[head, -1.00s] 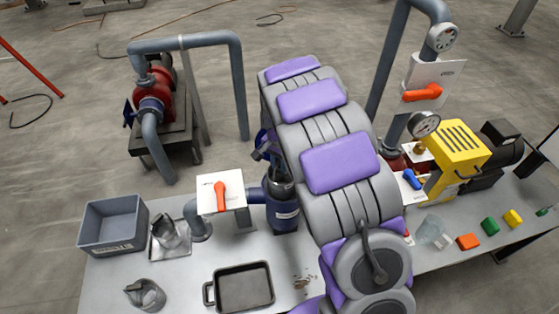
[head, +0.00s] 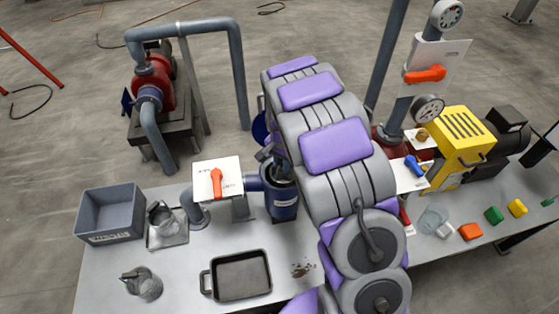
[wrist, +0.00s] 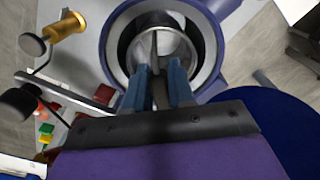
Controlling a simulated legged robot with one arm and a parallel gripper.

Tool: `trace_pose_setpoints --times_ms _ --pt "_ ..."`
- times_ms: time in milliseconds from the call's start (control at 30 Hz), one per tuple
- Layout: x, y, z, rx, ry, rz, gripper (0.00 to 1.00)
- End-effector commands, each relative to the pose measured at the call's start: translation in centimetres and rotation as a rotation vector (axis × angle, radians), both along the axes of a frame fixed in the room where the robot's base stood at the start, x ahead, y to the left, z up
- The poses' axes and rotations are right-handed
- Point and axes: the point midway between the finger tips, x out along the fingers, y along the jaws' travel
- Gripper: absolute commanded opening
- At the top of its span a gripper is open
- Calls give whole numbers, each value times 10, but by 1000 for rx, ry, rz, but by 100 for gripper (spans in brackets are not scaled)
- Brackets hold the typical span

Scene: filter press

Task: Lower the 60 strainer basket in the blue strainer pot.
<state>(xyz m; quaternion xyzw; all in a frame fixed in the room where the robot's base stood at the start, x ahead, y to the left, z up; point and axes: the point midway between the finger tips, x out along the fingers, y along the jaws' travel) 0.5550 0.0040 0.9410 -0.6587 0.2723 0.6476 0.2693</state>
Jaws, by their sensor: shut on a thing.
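The blue strainer pot (head: 283,207) stands upright on the bench, open at the top. In the wrist view its blue rim (wrist: 107,52) surrounds a round metal opening. My gripper (wrist: 157,72) is over this opening, its two blue fingers shut on the thin upright handle of a metal strainer basket (wrist: 155,48). The basket is inside the mouth of the pot; how deep it sits and any number on it cannot be seen. In the head view my gripper (head: 267,155) is just above the pot, partly hidden by my arm.
Another basket (head: 161,217) stands on a small tray beside a grey bin (head: 110,215). One more (head: 145,284) is at the front left. A dark pan (head: 241,276) lies in front of the pot. An orange-handled valve (head: 217,182) is left of the pot. A blue round lid (wrist: 262,130) is close to my gripper.

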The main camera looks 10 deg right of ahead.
Motion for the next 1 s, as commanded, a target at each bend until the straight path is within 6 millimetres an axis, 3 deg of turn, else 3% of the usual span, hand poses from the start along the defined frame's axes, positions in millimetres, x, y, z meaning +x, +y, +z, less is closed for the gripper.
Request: trace_pose_setpoints --times_ms 600,1000 --pt "-1 3 -45 -3 3 1 0" --pt "-1 4 -63 -4 1 1 0"
